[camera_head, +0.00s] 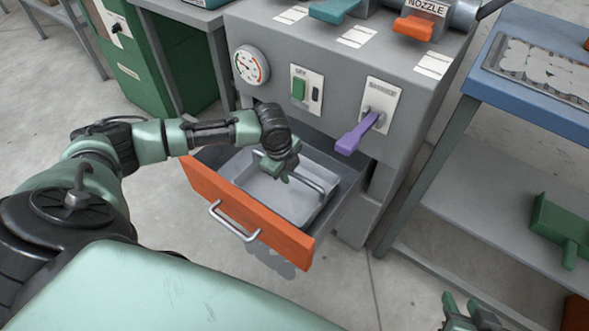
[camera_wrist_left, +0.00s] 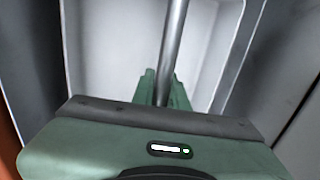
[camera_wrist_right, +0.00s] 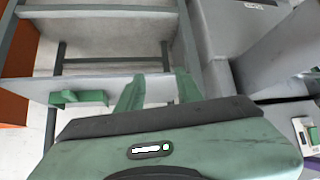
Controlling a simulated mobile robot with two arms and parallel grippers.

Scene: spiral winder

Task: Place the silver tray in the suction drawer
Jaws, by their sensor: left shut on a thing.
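The silver tray (camera_head: 262,189) sits inside the open suction drawer (camera_head: 246,208), which has an orange front and a metal bar handle. A thin bar handle spans over the tray. My left gripper (camera_head: 287,176) reaches down into the drawer and is shut on that bar; the left wrist view shows the bar (camera_wrist_left: 174,45) running between its fingers, with the tray's pale floor (camera_wrist_left: 120,40) below. My right gripper (camera_head: 468,310) is at the bottom right of the head view, away from the drawer. In the right wrist view its fingers (camera_wrist_right: 157,92) stand apart with nothing between them.
The grey machine (camera_head: 330,60) above the drawer has a gauge (camera_head: 250,66), a green switch, a purple lever (camera_head: 357,134) and an orange lever. A blue-topped table (camera_head: 545,75) stands at right, with a green object (camera_head: 562,228) on its lower shelf. A green cabinet (camera_head: 150,60) stands at left.

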